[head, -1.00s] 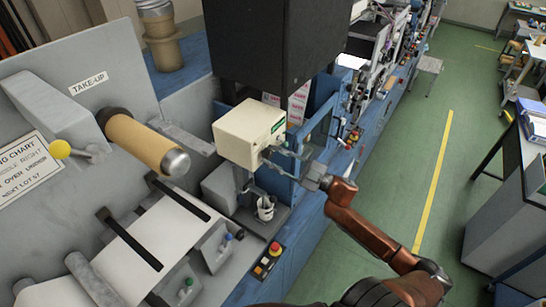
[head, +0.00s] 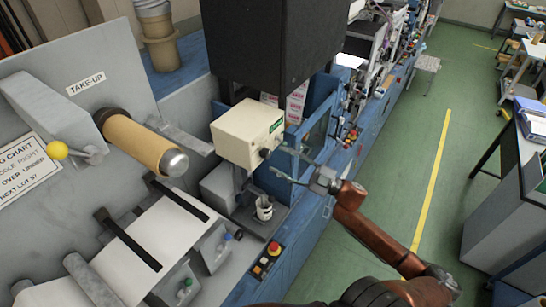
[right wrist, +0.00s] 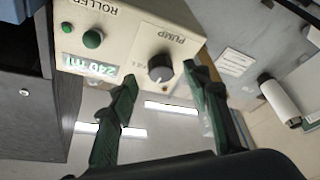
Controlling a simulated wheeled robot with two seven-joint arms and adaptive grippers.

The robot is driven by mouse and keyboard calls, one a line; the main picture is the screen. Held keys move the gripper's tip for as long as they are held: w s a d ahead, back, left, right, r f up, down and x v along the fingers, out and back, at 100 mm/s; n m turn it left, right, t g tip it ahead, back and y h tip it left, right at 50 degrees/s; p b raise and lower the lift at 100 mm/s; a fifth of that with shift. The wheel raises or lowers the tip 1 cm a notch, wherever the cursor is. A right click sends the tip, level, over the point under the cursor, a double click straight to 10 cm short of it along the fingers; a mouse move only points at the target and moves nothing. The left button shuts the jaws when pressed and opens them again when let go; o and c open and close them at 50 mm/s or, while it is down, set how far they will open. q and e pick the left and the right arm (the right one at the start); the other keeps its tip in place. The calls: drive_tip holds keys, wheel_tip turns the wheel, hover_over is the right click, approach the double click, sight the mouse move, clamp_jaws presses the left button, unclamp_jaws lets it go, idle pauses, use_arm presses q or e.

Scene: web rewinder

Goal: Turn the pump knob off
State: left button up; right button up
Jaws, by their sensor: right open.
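The pump knob (right wrist: 160,67) is a dark round knob with a pale pointer mark, under the word PUMP on a cream control box (right wrist: 185,20), which shows upside down in the right wrist view. In the head view the knob (head: 264,153) is small, on the right face of the box (head: 240,135). My right gripper (head: 284,161) is open and empty just right of that face. In the right wrist view its dark green fingers (right wrist: 160,75) lie on either side of the knob, apparently just short of it. My left gripper is not in view.
The box also carries green round buttons (right wrist: 92,38) and a lit display (right wrist: 90,66). A black housing (head: 270,45) hangs above and behind the box. A cup (head: 264,208) and a red-topped button panel (head: 268,260) sit below.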

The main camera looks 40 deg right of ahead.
drive_tip(key=v, duration=0.8)
drive_tip(key=shift+d, duration=0.1)
